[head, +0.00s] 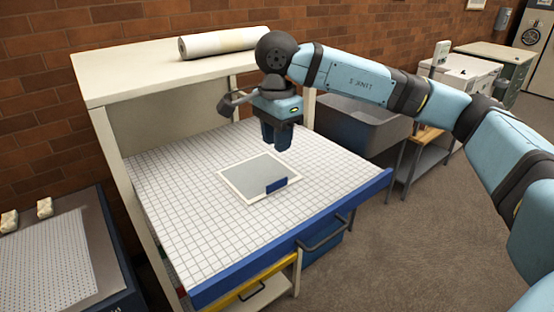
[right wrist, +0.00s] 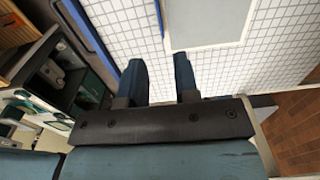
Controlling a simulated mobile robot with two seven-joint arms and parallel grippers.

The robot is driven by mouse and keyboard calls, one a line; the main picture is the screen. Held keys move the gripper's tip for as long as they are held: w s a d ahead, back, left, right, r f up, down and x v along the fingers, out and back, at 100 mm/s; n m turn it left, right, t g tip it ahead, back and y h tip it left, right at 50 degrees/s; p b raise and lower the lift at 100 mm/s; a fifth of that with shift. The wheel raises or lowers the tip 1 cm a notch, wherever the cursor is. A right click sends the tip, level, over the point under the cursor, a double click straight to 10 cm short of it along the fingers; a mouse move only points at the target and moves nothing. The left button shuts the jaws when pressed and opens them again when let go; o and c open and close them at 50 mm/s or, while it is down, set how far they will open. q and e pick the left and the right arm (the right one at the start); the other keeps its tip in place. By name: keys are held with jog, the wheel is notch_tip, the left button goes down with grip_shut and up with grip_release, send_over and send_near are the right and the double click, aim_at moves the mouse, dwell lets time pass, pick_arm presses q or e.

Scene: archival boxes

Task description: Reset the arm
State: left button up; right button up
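My right gripper (head: 277,148) hangs over the white gridded surface with its fingers pointing down. In the right wrist view its two dark blue fingers (right wrist: 159,70) stand apart with nothing between them, so it is open and empty. My right arm reaches in from the right side of the head view. A flat grey sheet with a pale border (head: 245,173) lies on the grid, below and in front of the gripper and apart from it. A blue tab (head: 277,185) is on its near right corner. My left gripper is out of view.
A pale cabinet (head: 130,70) carries a white roll (head: 220,42). A grey basin (head: 355,125) stands right; a perforated panel (head: 50,255) is at left. Floor at front right is clear.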

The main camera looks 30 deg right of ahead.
jog(key=shift+r, duration=0.9)
